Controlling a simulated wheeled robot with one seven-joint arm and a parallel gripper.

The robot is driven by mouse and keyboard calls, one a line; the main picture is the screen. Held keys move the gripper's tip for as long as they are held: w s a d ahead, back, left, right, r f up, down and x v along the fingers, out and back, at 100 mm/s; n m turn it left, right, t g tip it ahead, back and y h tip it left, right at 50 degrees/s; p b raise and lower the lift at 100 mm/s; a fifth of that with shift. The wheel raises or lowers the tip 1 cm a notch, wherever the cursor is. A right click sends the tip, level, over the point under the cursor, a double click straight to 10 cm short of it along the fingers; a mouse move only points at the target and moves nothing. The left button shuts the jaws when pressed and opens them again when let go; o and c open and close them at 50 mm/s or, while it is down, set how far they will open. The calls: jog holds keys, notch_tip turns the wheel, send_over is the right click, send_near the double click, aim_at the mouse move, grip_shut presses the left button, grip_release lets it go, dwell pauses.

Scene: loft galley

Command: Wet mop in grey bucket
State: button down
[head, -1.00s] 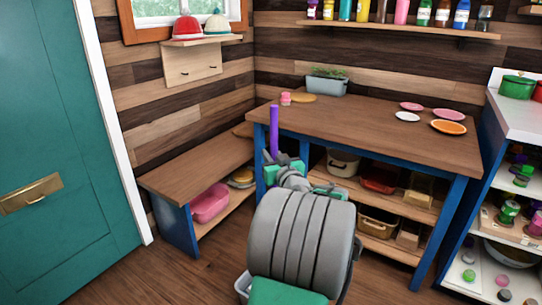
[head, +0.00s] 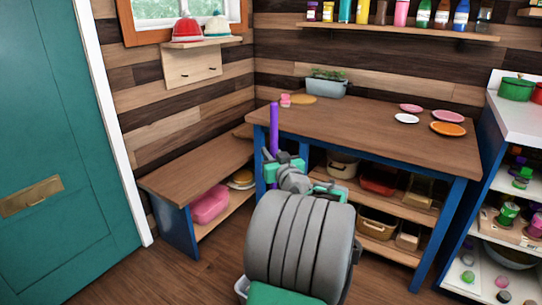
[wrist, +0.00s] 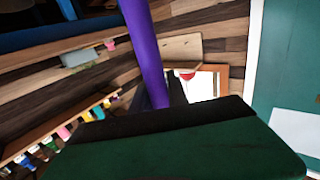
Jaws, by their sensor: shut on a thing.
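A purple mop handle (head: 274,128) stands nearly upright in the head view, in front of the left end of the wooden table. My gripper (head: 272,170) is shut on the handle. The handle also crosses the wrist view (wrist: 147,50) from the top edge down to my gripper. The mop head is hidden behind my arm in the head view and out of the wrist view. A pale grey rim (head: 242,287) shows low beside my arm. It may be the grey bucket, but most of it is hidden, and I cannot tell whether the mop is in it.
The wooden table (head: 370,125) with blue legs is just behind my gripper, with several plates at its right. A low bench (head: 195,172) with a pink tub (head: 210,203) stands left. A white shelf unit (head: 508,112) is at right. Floor is clear near the teal door (head: 60,130).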

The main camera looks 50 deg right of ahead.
aim_at(271, 137)
jog(key=shift+r+p, duration=0.95)
jog(key=shift+r, duration=1.85)
